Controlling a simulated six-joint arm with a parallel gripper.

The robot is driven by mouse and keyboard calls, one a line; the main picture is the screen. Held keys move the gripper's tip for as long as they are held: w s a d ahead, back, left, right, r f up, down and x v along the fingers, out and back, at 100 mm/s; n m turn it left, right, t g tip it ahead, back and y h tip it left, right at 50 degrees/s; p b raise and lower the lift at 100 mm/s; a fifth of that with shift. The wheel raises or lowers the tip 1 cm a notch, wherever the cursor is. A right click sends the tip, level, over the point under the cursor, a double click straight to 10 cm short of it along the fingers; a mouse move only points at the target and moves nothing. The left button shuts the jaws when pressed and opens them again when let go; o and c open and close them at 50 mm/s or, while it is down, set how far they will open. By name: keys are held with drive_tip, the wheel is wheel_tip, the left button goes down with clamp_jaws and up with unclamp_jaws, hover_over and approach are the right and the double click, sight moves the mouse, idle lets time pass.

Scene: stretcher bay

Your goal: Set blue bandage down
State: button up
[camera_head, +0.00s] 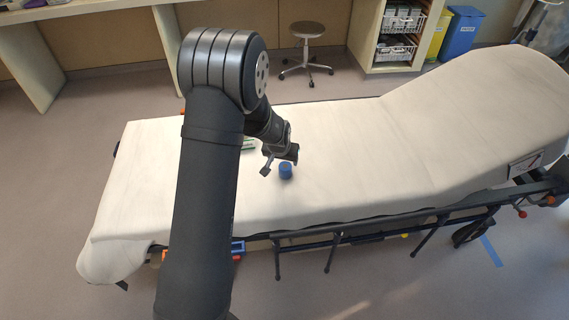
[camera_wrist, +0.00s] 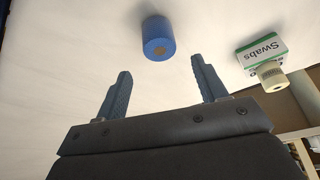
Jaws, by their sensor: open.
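The blue bandage (camera_head: 286,170) is a small roll on the white sheet of the stretcher (camera_head: 365,160), just right of and below my gripper (camera_head: 280,162) in the head view. In the wrist view the blue bandage (camera_wrist: 158,38) lies beyond the fingertips, apart from both. My gripper (camera_wrist: 162,77) is open, with nothing between its two dark fingers.
A white and green Swabs box (camera_wrist: 262,50) and a cream roll (camera_wrist: 270,73) lie to the right in the wrist view. In the head view the box is mostly hidden by my arm. The right half of the sheet is clear. A stool (camera_head: 307,50) stands behind.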

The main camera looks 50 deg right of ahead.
sight(285, 166)
drive_tip(key=v, duration=0.4)
drive_tip(key=shift+a+r, duration=0.1)
drive_tip(key=shift+r, duration=0.1)
drive_tip(key=shift+f, duration=0.1)
drive_tip(key=x, duration=1.2)
idle(0.4)
